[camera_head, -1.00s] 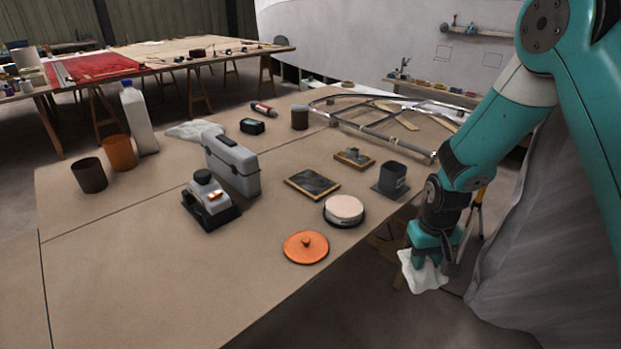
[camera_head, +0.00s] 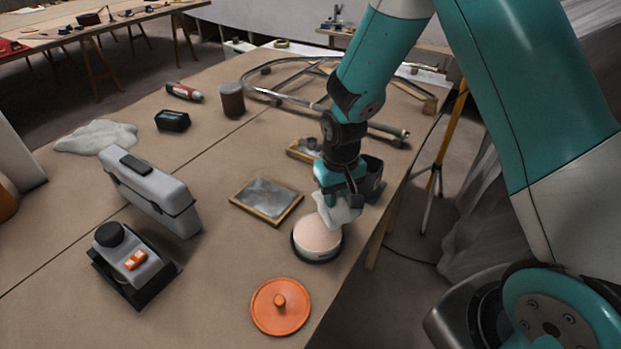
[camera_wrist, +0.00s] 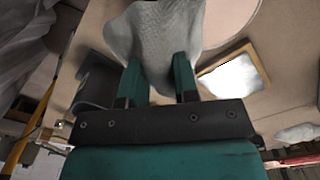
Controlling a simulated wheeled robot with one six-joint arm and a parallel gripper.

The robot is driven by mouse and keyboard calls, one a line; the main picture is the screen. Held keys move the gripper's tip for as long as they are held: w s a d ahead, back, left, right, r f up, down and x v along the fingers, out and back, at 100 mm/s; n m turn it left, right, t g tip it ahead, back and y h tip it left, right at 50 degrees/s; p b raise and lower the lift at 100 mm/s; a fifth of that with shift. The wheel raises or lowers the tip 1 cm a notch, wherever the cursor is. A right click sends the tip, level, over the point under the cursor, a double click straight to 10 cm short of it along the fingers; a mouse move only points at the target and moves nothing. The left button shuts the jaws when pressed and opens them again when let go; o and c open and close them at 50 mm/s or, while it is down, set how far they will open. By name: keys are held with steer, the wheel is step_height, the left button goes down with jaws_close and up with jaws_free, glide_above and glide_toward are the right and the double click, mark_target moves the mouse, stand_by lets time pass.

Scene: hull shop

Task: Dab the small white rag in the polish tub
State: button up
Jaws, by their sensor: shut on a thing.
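My gripper (camera_head: 338,190) is shut on the small white rag (camera_head: 340,211), which hangs crumpled below the fingers. In the wrist view the rag (camera_wrist: 150,35) bulges out between the two teal fingers (camera_wrist: 158,78). Part of a round pale surface, likely the tub (camera_wrist: 225,18), shows beside the rag in the wrist view.
An orange lid (camera_head: 281,307) lies near the tub. A framed panel (camera_head: 266,200) lies left of it, and a dark grey container (camera_head: 372,176) stands behind my gripper. A grey case (camera_head: 150,192) and a sander-like tool (camera_head: 130,263) stand further left. The table edge is close on the right.

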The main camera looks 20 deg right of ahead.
steer(key=s+a+r, duration=0.2)
steer(key=a+r, duration=0.2)
steer(key=a, duration=0.2)
steer(key=b, duration=0.5)
glide_above(318, 232)
step_height(318, 232, down, 6)
steer(key=shift+f, duration=0.2)
steer(key=shift+f, duration=0.6)
stand_by(1.3)
steer(key=shift+r, duration=0.15)
step_height(318, 232, up, 7)
steer(key=p, duration=0.6)
stand_by(0.5)
